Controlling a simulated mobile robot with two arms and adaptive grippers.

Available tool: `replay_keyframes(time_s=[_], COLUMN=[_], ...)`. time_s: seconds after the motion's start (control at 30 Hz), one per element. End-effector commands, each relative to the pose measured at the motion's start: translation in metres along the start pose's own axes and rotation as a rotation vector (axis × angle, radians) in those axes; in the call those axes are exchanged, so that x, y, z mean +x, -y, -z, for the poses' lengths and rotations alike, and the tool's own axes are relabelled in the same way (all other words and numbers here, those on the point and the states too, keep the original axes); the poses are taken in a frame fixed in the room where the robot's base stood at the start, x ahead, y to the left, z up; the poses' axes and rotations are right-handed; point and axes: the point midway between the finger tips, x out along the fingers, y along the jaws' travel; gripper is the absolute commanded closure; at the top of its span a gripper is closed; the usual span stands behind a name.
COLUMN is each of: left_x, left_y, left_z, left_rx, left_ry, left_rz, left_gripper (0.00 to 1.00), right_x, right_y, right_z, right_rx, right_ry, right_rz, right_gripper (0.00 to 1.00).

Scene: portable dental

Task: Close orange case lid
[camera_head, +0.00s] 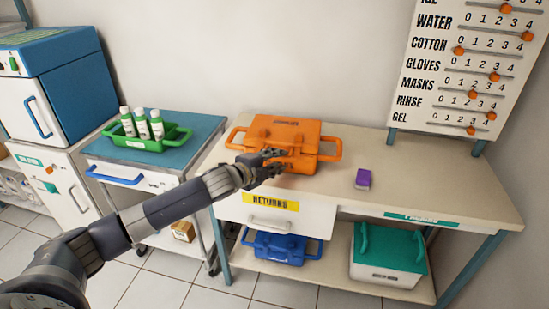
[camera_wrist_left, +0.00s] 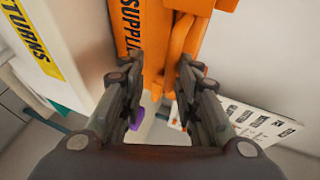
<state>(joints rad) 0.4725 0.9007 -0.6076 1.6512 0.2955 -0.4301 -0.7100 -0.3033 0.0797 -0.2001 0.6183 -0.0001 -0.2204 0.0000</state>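The orange case (camera_head: 290,133) sits on the bench top, with a loop handle at each side. Its lid looks down, though I cannot tell whether it is fully shut. In the left wrist view the orange case (camera_wrist_left: 156,32) fills the top middle, with part of its lettering showing. My left gripper (camera_head: 273,160) is at the case's front, partly covering it. In the left wrist view the gripper's (camera_wrist_left: 154,82) two fingers are spread, with nothing held between them. I cannot tell whether they touch the case. My right gripper is not in view.
A purple box (camera_head: 363,178) lies on the bench right of the case. A green tray (camera_head: 178,137) with white bottles stands on a blue-topped cart to the left. A blue case (camera_head: 280,248) and a teal-lidded box (camera_head: 386,262) are on the lower shelf. The bench's right side is clear.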

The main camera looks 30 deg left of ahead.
Motion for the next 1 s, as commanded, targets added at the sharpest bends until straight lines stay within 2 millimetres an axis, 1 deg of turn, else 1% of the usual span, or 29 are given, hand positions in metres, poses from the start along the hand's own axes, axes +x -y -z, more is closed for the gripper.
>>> replay_keyframes(time_s=[0.03, 0.27, 0.5, 0.63, 0.77, 1.0], left_x=[0.001, 0.000, 0.000, -0.005, -0.019, -0.058], left_y=[-0.009, -0.008, -0.006, -0.006, -0.006, -0.004], left_z=[-0.002, -0.001, -0.001, -0.002, -0.002, -0.001], left_rx=[-0.001, 0.000, 0.002, 0.003, 0.004, 0.005], left_ry=[0.005, 0.005, 0.004, 0.004, 0.004, 0.003], left_rz=[-0.016, -0.014, -0.012, -0.012, -0.011, -0.007], left_gripper=[0.69, 0.69, 0.69, 0.69, 0.69, 0.69], right_x=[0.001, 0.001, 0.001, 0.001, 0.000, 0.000], right_y=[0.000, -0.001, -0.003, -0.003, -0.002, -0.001], right_z=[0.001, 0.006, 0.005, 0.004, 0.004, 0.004], right_rx=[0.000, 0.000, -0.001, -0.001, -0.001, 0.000], right_ry=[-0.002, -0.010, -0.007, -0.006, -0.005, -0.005], right_rz=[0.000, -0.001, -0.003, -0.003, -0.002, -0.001], right_gripper=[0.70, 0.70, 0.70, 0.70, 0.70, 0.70])
